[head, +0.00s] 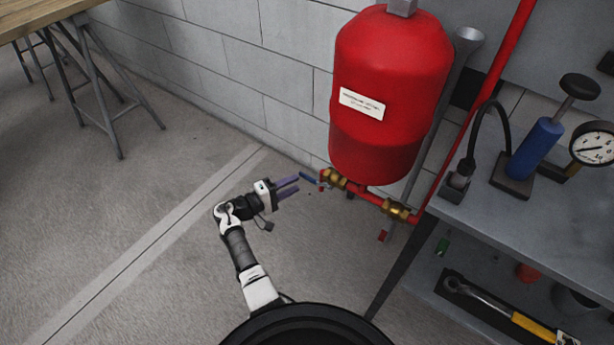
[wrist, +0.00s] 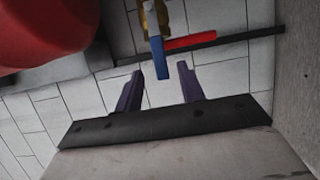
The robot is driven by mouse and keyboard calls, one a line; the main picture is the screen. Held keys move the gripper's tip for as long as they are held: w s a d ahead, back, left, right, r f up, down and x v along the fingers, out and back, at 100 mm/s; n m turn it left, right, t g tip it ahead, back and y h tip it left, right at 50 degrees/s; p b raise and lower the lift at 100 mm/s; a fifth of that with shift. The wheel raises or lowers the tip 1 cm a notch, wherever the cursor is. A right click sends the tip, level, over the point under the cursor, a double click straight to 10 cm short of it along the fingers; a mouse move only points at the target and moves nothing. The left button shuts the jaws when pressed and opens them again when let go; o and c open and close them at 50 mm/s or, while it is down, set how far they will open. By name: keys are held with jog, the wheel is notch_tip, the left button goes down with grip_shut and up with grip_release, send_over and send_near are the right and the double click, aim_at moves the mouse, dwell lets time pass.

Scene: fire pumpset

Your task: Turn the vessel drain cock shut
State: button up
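The red vessel (head: 390,95) hangs by the wall, and a red pipe with brass fittings runs under it. A brass cock (head: 334,178) with a blue lever (head: 309,178) sits at the pipe's left end. In the wrist view the brass body (wrist: 155,18) is at the top and the blue lever (wrist: 157,58) points down toward my fingers. My gripper (head: 299,184) is open and empty, just left of the lever. In the wrist view its fingertips (wrist: 159,68) stand apart, with the lever's end roughly at the gap between them. I cannot tell whether they touch it.
A second brass valve (head: 396,210) with a red handle (head: 383,236) is lower right on the pipe. A grey bench (head: 490,215) with a gauge (head: 592,147) and a blue cylinder (head: 534,150) stands at the right. A wooden-topped table (head: 40,15) is far left. The floor left of my arm is clear.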

aim_at(306, 178)
jog(key=x, duration=0.6)
jog(key=shift+w, duration=0.1)
jog(key=shift+c, duration=0.3)
grip_shut()
